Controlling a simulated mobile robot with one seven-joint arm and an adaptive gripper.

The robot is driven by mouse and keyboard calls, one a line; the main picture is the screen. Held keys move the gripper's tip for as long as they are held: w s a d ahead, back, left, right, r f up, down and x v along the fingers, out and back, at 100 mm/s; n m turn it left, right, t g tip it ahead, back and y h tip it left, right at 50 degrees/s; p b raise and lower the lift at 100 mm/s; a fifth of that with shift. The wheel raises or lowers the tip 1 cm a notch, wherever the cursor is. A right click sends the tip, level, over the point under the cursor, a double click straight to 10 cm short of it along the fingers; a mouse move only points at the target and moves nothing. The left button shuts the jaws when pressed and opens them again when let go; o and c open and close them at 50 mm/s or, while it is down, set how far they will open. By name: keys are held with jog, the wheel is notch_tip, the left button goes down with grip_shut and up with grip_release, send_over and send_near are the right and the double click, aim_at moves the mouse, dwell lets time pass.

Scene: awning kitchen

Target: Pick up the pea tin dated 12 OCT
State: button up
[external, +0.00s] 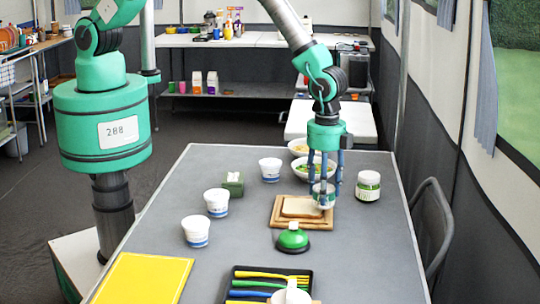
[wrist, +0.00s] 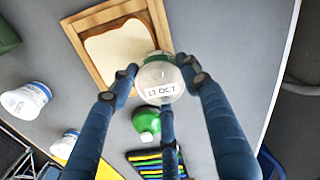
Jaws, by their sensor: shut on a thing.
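My gripper (external: 322,182) has its blue fingers closed around a small pale tin (external: 324,198) with a green band. In the wrist view the fingers (wrist: 160,92) hold this pea tin (wrist: 157,72), and its white label reads 12 OCT. The tin is over the right part of a wooden board (external: 279,212) with a slice of bread (external: 301,207) on it. I cannot tell how far above the board it is. A similar jar with a white lid and green contents (external: 368,187) stands on the table to the right; its date cannot be read.
Two bowls of food (external: 314,171) stand behind the gripper. A green domed object (external: 292,238) and a black tray of coloured utensils (external: 243,270) are in front. White tubs (external: 196,232) and a green box (external: 233,184) stand left. The table's right front is clear.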

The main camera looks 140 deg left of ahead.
jog(key=shift+s+d, duration=0.3)
jog(key=shift+s, duration=0.45)
